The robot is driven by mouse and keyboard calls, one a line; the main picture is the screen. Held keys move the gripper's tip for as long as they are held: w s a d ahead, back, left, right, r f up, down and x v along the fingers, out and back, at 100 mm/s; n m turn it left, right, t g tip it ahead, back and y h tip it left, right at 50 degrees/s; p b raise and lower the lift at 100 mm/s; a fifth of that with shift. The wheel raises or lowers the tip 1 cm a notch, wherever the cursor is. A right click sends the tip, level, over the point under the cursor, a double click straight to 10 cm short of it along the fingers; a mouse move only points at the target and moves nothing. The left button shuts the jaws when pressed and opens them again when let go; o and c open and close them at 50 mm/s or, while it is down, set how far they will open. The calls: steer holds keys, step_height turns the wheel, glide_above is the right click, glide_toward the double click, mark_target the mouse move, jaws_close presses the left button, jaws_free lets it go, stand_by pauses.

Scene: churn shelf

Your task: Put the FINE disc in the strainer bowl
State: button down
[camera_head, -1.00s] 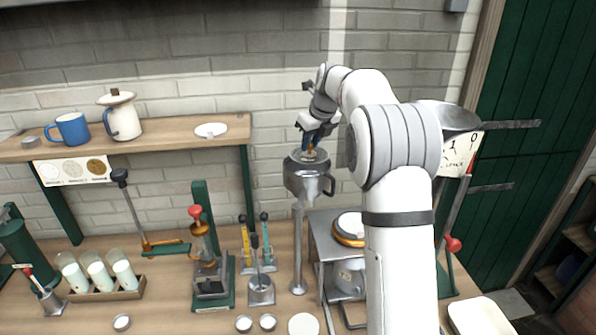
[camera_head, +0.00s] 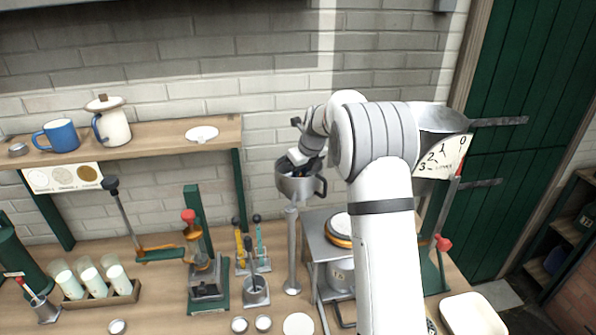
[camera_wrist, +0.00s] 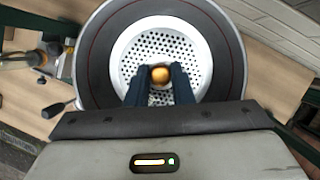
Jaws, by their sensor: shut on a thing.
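The strainer bowl (camera_head: 297,188) is a grey metal bowl with a side handle on a tall post. In the wrist view the bowl (camera_wrist: 98,68) has a dark inner wall with a thin red line. My gripper (camera_wrist: 160,80) is shut on the brass knob of a pale perforated disc (camera_wrist: 160,46). The disc lies within the bowl's rim, and I cannot tell whether it touches the bottom. No word on the disc can be read. In the head view my gripper (camera_head: 303,166) reaches down into the bowl, and its fingertips and the disc are hidden.
A wooden shelf (camera_head: 150,138) at the left holds a blue mug (camera_head: 58,135), a white pot (camera_head: 112,125) and a white disc (camera_head: 202,134). A metal stand (camera_head: 318,240) with a pot is right of the post. Tools and small jars stand on the bench (camera_head: 180,315).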

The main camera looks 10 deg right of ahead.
steer(key=c, duration=1.3)
jaws_free()
steer(key=s+r+n+b, duration=0.3)
steer(key=s+r+n, duration=0.3)
steer(key=s+r, duration=0.7)
steer(key=s+f+n, duration=0.2)
steer(key=s+n, duration=0.6)
steer(key=s, duration=0.2)
steer(key=s+f+n+h, duration=0.1)
steer(key=s+f+n, duration=0.1)
steer(key=s+n, duration=0.6)
steer(key=s+a+f+n+h, duration=0.1)
steer(key=s+f+n, duration=0.2)
steer(key=s+n, duration=0.5)
steer(key=shift+s+n, duration=0.3)
steer(key=shift+s, duration=2.25)
